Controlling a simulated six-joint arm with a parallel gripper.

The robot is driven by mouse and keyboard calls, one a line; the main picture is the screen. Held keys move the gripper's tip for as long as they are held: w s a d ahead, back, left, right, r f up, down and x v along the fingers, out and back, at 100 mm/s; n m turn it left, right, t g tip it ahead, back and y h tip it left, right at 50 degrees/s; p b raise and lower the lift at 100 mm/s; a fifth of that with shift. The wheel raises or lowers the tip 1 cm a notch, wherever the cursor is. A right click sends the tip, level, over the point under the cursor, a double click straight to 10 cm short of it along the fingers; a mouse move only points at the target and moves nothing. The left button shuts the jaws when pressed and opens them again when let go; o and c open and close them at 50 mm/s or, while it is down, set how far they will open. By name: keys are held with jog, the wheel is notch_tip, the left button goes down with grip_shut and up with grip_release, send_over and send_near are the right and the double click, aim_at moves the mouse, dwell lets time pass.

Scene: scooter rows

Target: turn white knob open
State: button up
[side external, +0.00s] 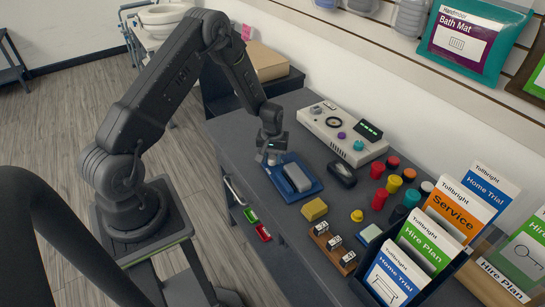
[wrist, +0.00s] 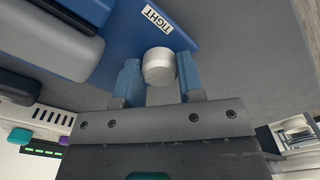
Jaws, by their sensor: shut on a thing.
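The white knob (wrist: 158,68) is a short, pale round cylinder at the edge of a blue base plate (wrist: 115,35) in the wrist view. A white label reading "TIGHT" (wrist: 157,18) is on the plate close to the knob. My gripper (wrist: 159,64) has its two blue fingers on either side of the knob, shut on it. In the side external view, the blue plate (side external: 312,185) lies on the dark bench with a grey rounded block (side external: 297,177) on it. My gripper (side external: 270,157) is at the plate's far-left end and hides the knob there.
A beige control box (side external: 340,130) stands behind the plate, with a black rounded object (side external: 342,174) nearer. A yellow block (side external: 314,209), a wooden holder (side external: 333,248) and red caps (side external: 379,199) lie to the right. A leaflet rack (side external: 425,245) stands at the front right.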

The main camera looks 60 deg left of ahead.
aim_at(272, 157)
jog(key=n, duration=0.4)
jog(key=shift+n, duration=0.7)
jog(key=o, duration=0.9)
notch_tip(272, 157, up, 14)
jog(key=shift+f, duration=0.1)
